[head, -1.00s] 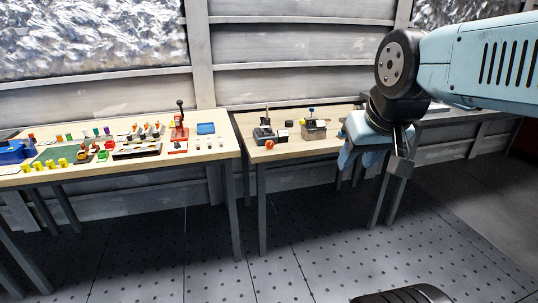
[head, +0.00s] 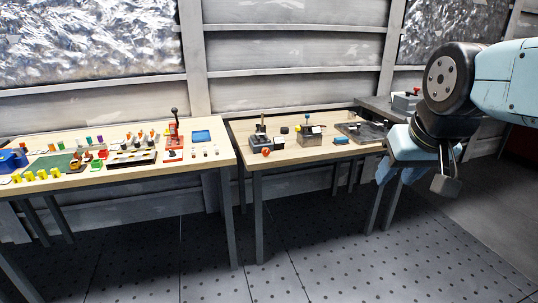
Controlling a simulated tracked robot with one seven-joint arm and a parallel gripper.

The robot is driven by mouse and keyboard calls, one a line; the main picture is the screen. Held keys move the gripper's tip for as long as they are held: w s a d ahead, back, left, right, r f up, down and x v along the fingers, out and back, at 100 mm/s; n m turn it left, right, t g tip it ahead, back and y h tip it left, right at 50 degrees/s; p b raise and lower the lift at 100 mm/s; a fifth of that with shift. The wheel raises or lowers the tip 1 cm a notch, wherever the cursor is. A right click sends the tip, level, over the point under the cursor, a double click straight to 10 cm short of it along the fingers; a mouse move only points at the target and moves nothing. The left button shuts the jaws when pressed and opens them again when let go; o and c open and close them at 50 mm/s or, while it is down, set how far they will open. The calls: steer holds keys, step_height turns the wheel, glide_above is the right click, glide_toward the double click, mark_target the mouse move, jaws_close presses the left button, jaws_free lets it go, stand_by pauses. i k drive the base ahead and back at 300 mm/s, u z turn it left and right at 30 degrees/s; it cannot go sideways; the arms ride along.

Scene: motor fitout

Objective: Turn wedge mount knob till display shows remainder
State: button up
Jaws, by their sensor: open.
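My gripper (head: 447,170) hangs at the right, in front of the benches and well apart from everything on them. It is open and empty, with its fingers pointing down. On the middle bench (head: 247,180) stand a small dark device with an orange-red knob (head: 266,152) at its front and a tan box-like device (head: 310,135) with a blue top piece. Farther right lies a dark flat fixture (head: 362,131). I cannot tell which of these is the wedge mount.
The left bench (head: 215,158) holds a red lever press (head: 173,130), a striped block (head: 131,157) and several small coloured parts. A grey bench with a red-topped box (head: 406,101) stands behind my arm. The floor (head: 320,245) in front is clear.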

mark_target(265, 151)
steer(key=z, duration=0.05)
steer(key=i, duration=1)
steer(key=u, duration=0.05)
